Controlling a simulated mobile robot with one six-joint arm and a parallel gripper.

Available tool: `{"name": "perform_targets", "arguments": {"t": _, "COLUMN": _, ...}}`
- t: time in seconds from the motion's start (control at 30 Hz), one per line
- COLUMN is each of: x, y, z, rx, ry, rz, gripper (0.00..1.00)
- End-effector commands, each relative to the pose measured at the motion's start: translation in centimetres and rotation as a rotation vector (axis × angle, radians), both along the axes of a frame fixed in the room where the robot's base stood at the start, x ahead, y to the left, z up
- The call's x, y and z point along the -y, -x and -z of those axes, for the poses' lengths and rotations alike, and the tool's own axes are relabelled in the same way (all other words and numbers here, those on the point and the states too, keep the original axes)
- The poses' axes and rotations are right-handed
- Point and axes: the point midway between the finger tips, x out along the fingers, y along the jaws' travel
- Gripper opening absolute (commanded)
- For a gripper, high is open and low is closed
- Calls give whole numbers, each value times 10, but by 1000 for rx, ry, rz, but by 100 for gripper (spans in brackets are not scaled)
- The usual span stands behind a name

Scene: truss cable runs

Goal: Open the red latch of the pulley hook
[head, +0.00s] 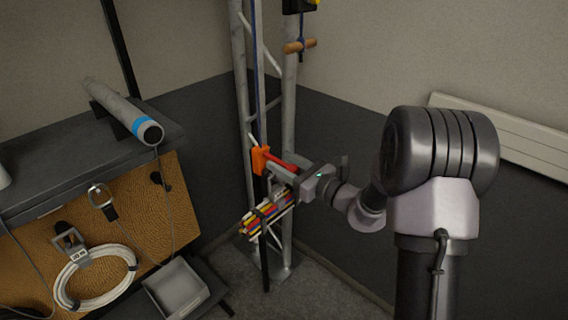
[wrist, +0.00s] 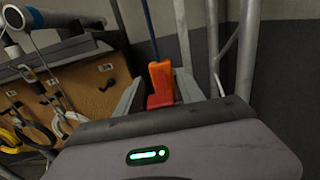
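My gripper (head: 283,174) reaches left to the metal truss, with its fingers close to an orange piece (head: 260,159) there. A red bar (head: 280,163) runs from the orange piece toward my gripper; I cannot tell for sure that it is the latch. In the wrist view the orange piece (wrist: 161,79) stands between the two fingertips of my gripper (wrist: 157,88). The fingers are apart, and I see no clear grip on it. The palm hides the lower part. No hook shape can be made out.
The truss (head: 289,120) stands in the corner, with a blue rope along it and a colored cable bundle (head: 268,214) below my gripper. A wooden handle (head: 299,46) hangs above. At left is a dark bench (head: 60,165) with a grey cylinder (head: 120,110), a coiled white cable (head: 93,279) and a grey tray (head: 176,288).

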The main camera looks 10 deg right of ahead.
Motion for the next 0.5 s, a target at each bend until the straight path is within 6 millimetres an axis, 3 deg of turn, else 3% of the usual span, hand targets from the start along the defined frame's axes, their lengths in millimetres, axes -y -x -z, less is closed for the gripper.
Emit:
{"name": "perform_targets", "arguments": {"t": 0.03, "x": 0, "y": 0, "z": 0, "rx": 0, "ry": 0, "rz": 0, "gripper": 33}}
{"name": "perform_targets", "arguments": {"t": 0.2, "x": 0, "y": 0, "z": 0, "rx": 0, "ry": 0, "rz": 0, "gripper": 0}}
{"name": "perform_targets", "arguments": {"t": 0.5, "x": 0, "y": 0, "z": 0, "rx": 0, "ry": 0, "rz": 0, "gripper": 0}}
